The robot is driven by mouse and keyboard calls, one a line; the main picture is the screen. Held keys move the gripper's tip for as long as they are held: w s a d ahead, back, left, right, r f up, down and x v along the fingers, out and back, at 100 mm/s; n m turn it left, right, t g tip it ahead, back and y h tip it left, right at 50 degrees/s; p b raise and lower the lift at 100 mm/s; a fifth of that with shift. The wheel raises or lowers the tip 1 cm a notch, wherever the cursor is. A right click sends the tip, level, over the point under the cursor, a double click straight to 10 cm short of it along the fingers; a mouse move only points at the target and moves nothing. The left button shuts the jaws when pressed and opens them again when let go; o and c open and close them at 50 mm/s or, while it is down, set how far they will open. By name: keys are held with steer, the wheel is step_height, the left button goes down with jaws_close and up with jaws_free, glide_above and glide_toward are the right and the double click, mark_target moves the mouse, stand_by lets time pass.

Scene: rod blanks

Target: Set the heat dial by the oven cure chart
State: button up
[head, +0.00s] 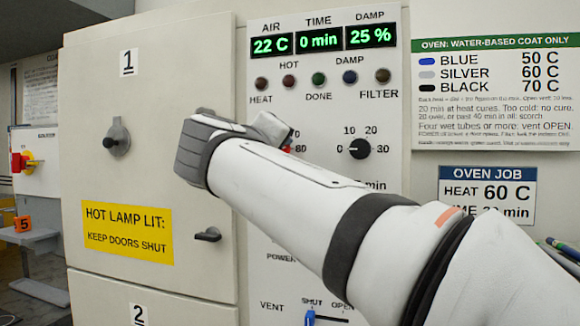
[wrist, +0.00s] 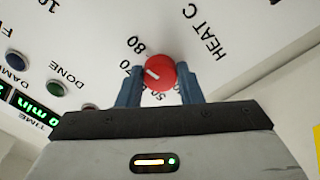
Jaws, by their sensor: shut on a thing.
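The red heat dial (wrist: 161,72) sits between the blue fingers of my gripper (wrist: 159,88), which is shut on it. Its white mark faces left in the wrist view, roughly towards the 70; the exact setting is unclear, as the fingers cover some numbers. In the head view my arm hides nearly all of the dial; only a red sliver (head: 287,150) shows beside the 80. The oven cure chart (head: 495,90) reads blue 50 C, silver 60 C, black 70 C. The oven job card (head: 487,195) reads heat 60 C; its time is partly hidden by my arm.
The displays (head: 320,40) read air 22 C, time 0 min, damp 25 %. A black time dial (head: 359,148) is right of my gripper. Several lamps (head: 319,78) are above. Door 1 (head: 90,160), with a latch (head: 117,137), is shut at left. A blue vent slider (head: 310,317) is below.

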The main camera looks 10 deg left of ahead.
steer(key=shift+f+m+b, duration=0.15)
steer(key=shift+m+b, duration=0.45)
steer(key=shift+m, duration=0.2)
steer(key=o, duration=1)
steer(key=shift+c, duration=0.2)
steer(key=s+p, duration=0.1)
steer(key=s, duration=0.6)
steer(key=shift+s+a, duration=0.3)
steer(key=shift+s, duration=0.05)
